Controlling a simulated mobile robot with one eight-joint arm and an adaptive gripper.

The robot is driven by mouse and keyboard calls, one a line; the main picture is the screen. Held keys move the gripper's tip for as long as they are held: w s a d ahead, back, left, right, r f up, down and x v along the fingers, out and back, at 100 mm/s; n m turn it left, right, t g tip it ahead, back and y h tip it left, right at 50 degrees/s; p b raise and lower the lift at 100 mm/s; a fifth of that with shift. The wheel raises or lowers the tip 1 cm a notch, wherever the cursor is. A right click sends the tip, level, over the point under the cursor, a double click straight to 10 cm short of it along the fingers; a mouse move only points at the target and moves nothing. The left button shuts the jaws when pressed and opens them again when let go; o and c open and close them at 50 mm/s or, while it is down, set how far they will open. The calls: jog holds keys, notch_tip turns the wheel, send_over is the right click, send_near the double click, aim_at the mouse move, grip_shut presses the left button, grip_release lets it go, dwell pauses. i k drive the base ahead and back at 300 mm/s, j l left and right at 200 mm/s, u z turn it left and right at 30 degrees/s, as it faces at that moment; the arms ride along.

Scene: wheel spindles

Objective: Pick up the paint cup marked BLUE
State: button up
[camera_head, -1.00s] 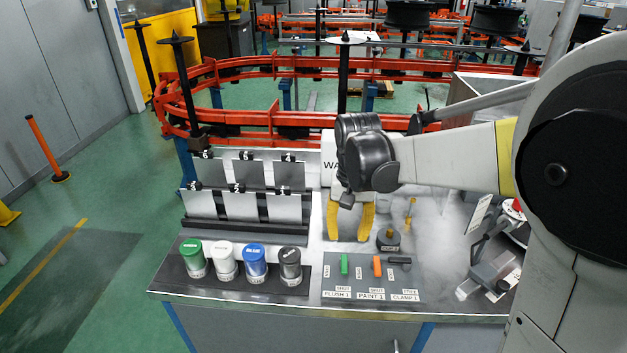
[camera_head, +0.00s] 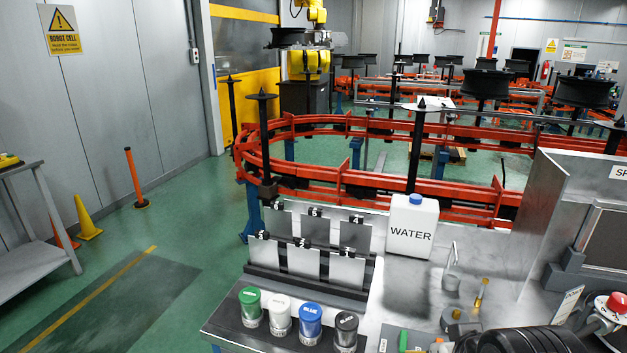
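The paint cup marked BLUE (camera_head: 309,323) stands upright with a blue lid on a dark strip at the front left of the metal bench. It is third from the left in a row of cups. A white-lidded cup (camera_head: 280,316) stands to its left, with a green-lidded cup (camera_head: 251,307) beyond. A black-lidded cup (camera_head: 345,332) stands to its right. My gripper's fingers are out of the picture. Only a dark part of my arm shows at the bottom right edge.
A rack of grey panels (camera_head: 315,262) stands behind the cups. A white WATER jug (camera_head: 412,226), a beaker (camera_head: 452,280) and a small brush (camera_head: 482,292) are to the right. A red rail loop (camera_head: 370,179) runs behind the bench.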

aim_at(311, 314)
jog(key=k+j+z, duration=0.5)
jog(key=z, duration=0.2)
jog(key=k+j+z, duration=0.2)
jog(key=z, duration=0.15)
jog(key=k, duration=0.1)
